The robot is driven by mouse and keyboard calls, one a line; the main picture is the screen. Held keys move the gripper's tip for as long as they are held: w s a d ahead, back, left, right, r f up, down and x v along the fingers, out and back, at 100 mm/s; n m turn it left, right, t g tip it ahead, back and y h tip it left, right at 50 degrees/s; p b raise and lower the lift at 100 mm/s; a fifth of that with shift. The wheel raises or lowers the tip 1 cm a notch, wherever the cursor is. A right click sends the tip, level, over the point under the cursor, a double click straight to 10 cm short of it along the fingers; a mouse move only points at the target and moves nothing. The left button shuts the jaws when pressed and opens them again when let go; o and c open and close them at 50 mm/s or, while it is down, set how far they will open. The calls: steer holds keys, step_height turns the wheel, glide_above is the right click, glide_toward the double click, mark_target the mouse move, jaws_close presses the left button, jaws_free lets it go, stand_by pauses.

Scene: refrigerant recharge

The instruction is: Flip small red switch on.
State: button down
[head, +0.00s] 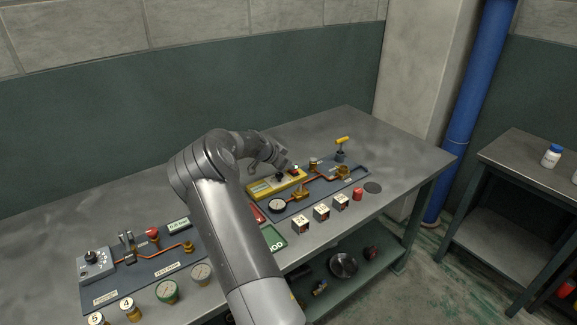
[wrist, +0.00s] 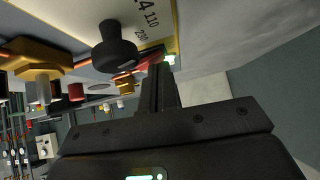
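The small red switch (wrist: 150,60) is on this box, right at my fingertips in the wrist view. In the head view my gripper (head: 284,168) is over the right end of the box, and the switch is small there.
Copper pipes, a round gauge (head: 278,205) and a yellow-handled valve (head: 342,141) are on the panel. Several labelled cubes (head: 321,212) and a red cap (head: 358,194) stand along the front edge. The bench behind the box is clear.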

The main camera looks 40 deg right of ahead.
steer(key=shift+s+f, duration=0.25)
steer(key=shift+f, duration=0.25)
steer(key=shift+s+f, duration=0.1)
steer(key=shift+s, duration=0.7)
step_height(320, 180, up, 5)
steer(key=shift+w, duration=0.15)
steer(key=v, duration=1)
